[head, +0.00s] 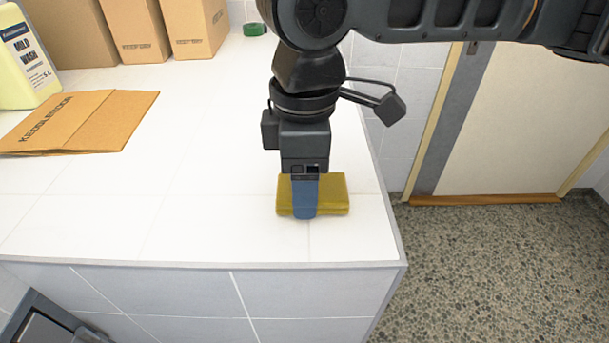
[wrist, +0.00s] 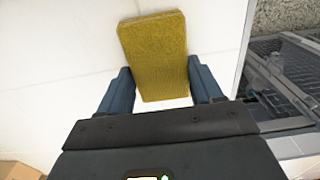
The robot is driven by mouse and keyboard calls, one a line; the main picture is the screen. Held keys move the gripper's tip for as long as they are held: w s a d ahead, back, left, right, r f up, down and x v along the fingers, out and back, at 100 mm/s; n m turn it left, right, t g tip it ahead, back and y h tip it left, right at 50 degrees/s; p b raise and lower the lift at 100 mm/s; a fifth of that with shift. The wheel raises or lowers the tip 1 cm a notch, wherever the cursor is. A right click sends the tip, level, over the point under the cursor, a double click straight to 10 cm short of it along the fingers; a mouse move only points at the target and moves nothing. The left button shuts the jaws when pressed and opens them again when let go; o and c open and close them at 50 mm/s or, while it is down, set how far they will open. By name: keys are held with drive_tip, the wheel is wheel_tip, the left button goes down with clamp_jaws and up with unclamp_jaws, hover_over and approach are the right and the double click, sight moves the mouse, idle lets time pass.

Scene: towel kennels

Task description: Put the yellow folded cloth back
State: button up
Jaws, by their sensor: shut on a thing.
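The yellow folded cloth (head: 335,194) is at the near right part of the white tiled counter (head: 200,215), close to its corner. My gripper (head: 305,196) points straight down and is shut on the cloth, with a blue finger in front of it. In the wrist view the cloth (wrist: 153,45) reaches out between the two blue fingers of my gripper (wrist: 163,82). I cannot tell whether the cloth rests on the counter or is just above it.
A flattened cardboard box (head: 85,120) and a jug of yellow liquid (head: 25,60) are on the left. Cardboard boxes (head: 135,30) and a small green object (head: 255,29) are at the back. The counter's edge drops to a speckled floor (head: 480,260); a door (head: 535,110) stands beyond.

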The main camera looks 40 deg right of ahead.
drive_tip(key=o, duration=1)
drive_tip(key=shift+f, duration=0.1)
wheel_tip(320, 180, up, 12)
drive_tip(key=shift+r, duration=0.15)
idle(0.3)
